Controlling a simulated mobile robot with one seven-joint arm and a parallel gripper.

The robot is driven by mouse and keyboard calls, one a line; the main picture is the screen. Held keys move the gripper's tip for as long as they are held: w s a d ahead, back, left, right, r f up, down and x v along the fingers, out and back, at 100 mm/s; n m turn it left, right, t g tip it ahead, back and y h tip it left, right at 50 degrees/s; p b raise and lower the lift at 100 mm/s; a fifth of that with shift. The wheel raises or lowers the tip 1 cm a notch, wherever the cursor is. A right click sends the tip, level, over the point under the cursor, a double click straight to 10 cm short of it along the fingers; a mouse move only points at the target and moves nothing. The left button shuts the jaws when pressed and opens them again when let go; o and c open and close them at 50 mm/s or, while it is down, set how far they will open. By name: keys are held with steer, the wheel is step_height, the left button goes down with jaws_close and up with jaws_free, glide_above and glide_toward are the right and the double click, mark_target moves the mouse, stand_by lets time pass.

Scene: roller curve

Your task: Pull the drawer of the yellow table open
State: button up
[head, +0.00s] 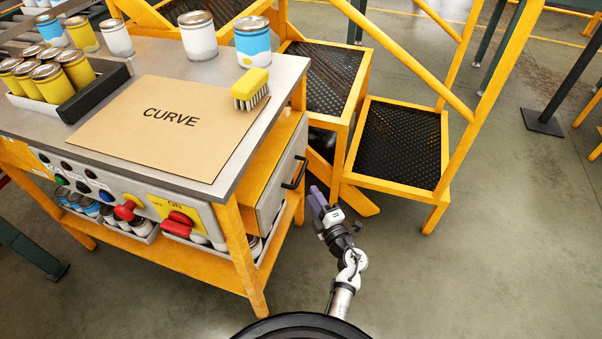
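The yellow table (235,225) with a grey top stands at the left. Its drawer (272,195) has a grey front on the table's right side, under the top. A black bar handle (296,173) sits on that front.
Yellow steps (400,145) with black treads stand close behind and right of my gripper. A cardboard sheet (165,140) marked CURVE, a yellow brush (250,90) and several cans lie or stand on the table. The grey floor (480,270) at right front is clear.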

mark_target(301, 173)
steer(key=x, duration=0.9)
steer(key=shift+w+r+p, duration=0.1)
steer(key=shift+r+p, duration=0.05)
steer(key=shift+p, duration=0.15)
jaws_close()
